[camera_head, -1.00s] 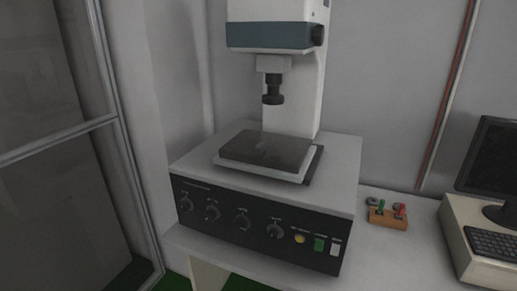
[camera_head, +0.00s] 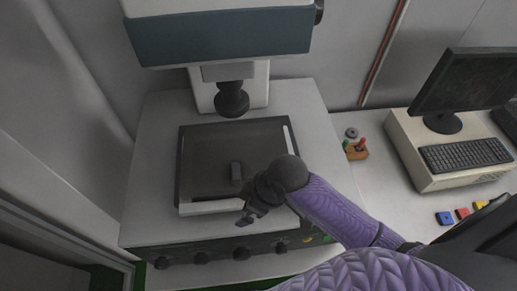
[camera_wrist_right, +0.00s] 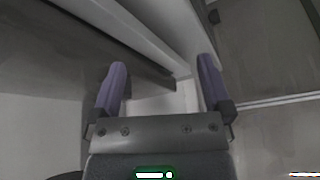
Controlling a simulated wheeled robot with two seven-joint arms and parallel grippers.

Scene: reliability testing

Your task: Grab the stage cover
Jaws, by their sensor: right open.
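The stage cover (camera_head: 210,150) is a dark, see-through flat panel on the machine's stage, below the black lens. A pale strip (camera_head: 208,207) shows along its near edge. My right gripper (camera_head: 242,196) hangs over the near right part of the cover, in front of it in the head view. Whether it touches the cover cannot be told. In the right wrist view the right gripper (camera_wrist_right: 160,85) has its two purple fingers wide apart with nothing held between them. Pale and grey edges show beyond the fingers. My left gripper is not in view.
The machine's blue-and-white head (camera_head: 220,35) and black lens (camera_head: 231,99) overhang the stage. Dark knobs line the front panel (camera_head: 225,250). To the right are a small wooden block with coloured levers (camera_head: 357,153), a keyboard (camera_head: 465,154), a monitor (camera_head: 465,80) and coloured blocks (camera_head: 462,213).

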